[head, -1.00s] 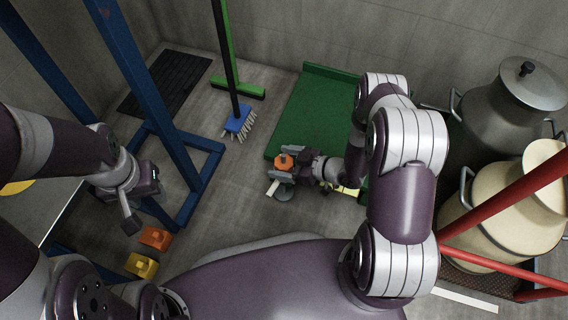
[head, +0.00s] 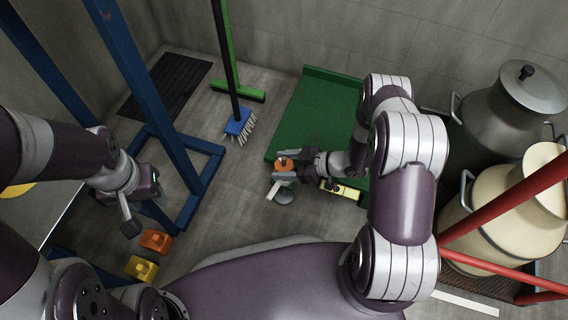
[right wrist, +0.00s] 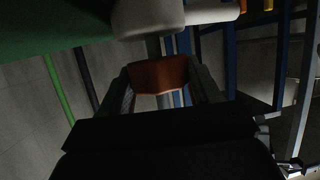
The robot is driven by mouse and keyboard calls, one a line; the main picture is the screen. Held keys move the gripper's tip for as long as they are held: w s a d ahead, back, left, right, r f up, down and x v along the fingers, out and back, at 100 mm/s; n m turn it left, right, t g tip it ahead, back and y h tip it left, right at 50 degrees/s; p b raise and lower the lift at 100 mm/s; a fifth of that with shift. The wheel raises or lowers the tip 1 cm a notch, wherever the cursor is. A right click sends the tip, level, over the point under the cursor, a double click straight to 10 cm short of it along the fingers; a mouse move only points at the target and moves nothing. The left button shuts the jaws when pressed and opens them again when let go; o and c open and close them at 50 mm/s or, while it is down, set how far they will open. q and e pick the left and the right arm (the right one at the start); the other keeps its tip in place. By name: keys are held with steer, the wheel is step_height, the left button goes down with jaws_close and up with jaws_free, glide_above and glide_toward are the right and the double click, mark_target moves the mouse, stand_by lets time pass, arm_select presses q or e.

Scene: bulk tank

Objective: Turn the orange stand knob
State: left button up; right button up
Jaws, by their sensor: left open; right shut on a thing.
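The orange stand knob (head: 284,164) sits near the left edge of the green panel, atop a small stand with a pale arm (head: 276,189) and a grey round base (head: 285,196). My right gripper (head: 286,165) is shut on the knob, with one finger on each side of it. In the right wrist view the orange knob (right wrist: 159,75) shows between the two dark fingers, in dim light. My left gripper (head: 128,212) is open and empty, at the left beside the blue frame and away from the knob.
A yellow block (head: 340,191) lies just right of the stand. Orange (head: 155,240) and yellow (head: 142,267) pieces lie on the floor below my left gripper. A blue frame (head: 196,180) stands left. Metal cans (head: 512,100) and a red rail (head: 495,262) crowd the right.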

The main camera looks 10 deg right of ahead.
steer(key=n+g+y, duration=0.1)
steer(key=n+g, duration=0.2)
steer(key=shift+f+b, duration=0.1)
steer(key=shift+b, duration=0.25)
steer(key=shift+n+g+b, duration=0.35)
steer(key=shift+n+g, duration=0.75)
steer(key=shift+g, duration=0.3)
steer(key=o, duration=1)
steer(key=shift+c, duration=0.2)
steer(key=p+v, duration=0.5)
steer(key=v, duration=0.8)
steer(key=shift+w+f, duration=0.1)
